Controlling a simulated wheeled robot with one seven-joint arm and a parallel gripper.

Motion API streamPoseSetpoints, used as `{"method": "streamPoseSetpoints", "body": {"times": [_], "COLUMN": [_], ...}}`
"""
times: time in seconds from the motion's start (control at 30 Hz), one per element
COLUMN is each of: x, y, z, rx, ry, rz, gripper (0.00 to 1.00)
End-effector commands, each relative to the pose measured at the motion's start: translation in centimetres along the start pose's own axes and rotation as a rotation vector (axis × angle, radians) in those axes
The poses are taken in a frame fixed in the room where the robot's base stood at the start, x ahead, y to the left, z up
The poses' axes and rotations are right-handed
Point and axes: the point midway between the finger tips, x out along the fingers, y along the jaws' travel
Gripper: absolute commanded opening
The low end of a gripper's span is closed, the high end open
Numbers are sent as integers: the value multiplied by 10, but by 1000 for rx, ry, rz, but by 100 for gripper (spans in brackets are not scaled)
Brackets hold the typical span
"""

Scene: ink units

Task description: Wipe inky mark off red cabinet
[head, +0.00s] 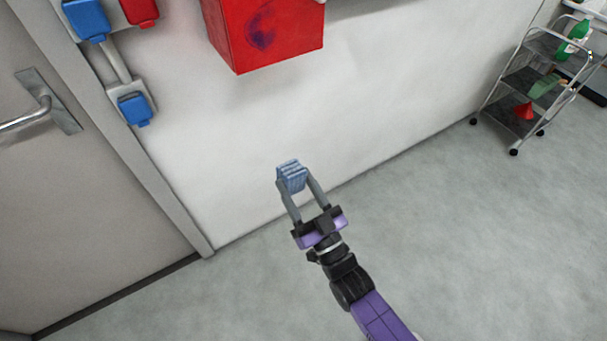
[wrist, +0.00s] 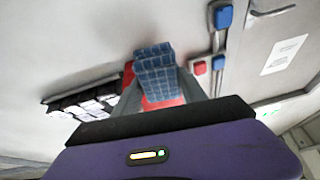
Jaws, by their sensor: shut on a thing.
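The red cabinet (head: 290,40) hangs on the white wall at the top of the head view. A dark purple inky mark (head: 262,27) is on its face. My gripper (head: 292,182) is shut on a folded blue checked cloth (head: 290,172). It holds the cloth below the cabinet in the head view, apart from it. In the wrist view the cloth (wrist: 155,70) sits between the fingers and covers much of the red cabinet (wrist: 165,104) behind it. The mark is not visible in the wrist view.
A grey door with a handle (head: 40,112) is at the left. Blue and red sockets (head: 135,108) are on the wall beside it. A metal trolley (head: 520,100) with bottles and a red funnel stands at the right. The floor (head: 480,240) between is clear.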

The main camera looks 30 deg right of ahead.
Motion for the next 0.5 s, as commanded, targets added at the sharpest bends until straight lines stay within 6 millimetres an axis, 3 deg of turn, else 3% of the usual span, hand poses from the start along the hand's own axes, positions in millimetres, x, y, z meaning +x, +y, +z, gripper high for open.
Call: {"method": "streamPoseSetpoints", "body": {"times": [0.03,0.5], "x": [14,111], "y": [-4,-18], "z": [-24,-157], "rx": [2,-6], "ry": [3,5], "rz": [-1,18], "gripper": [12,12]}}
